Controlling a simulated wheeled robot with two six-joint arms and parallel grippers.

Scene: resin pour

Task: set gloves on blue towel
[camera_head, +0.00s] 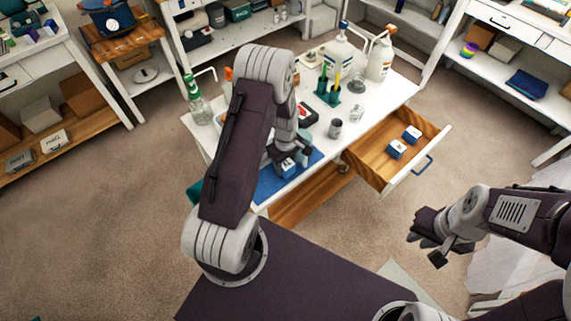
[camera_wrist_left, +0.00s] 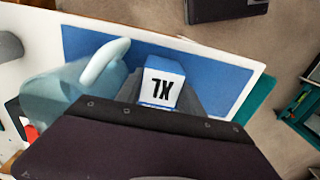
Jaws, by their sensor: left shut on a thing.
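My left gripper (camera_head: 286,157) is shut on a small blue-and-white box marked XL (camera_wrist_left: 162,82), which I take to be the gloves. The box also shows in the head view (camera_head: 287,168), under the gripper. It is over the blue towel (camera_head: 270,188), which lies at the table's near edge and also shows in the wrist view (camera_wrist_left: 215,77). I cannot tell whether the box touches the towel. Two similar blue-and-white boxes (camera_head: 396,148) (camera_head: 412,134) lie in the open drawer. My right gripper (camera_head: 428,249) is open and empty, off to the right of the table.
A pale blue pitcher (camera_wrist_left: 55,97) stands close beside the held box. The open wooden drawer (camera_head: 372,160) juts out at the right.

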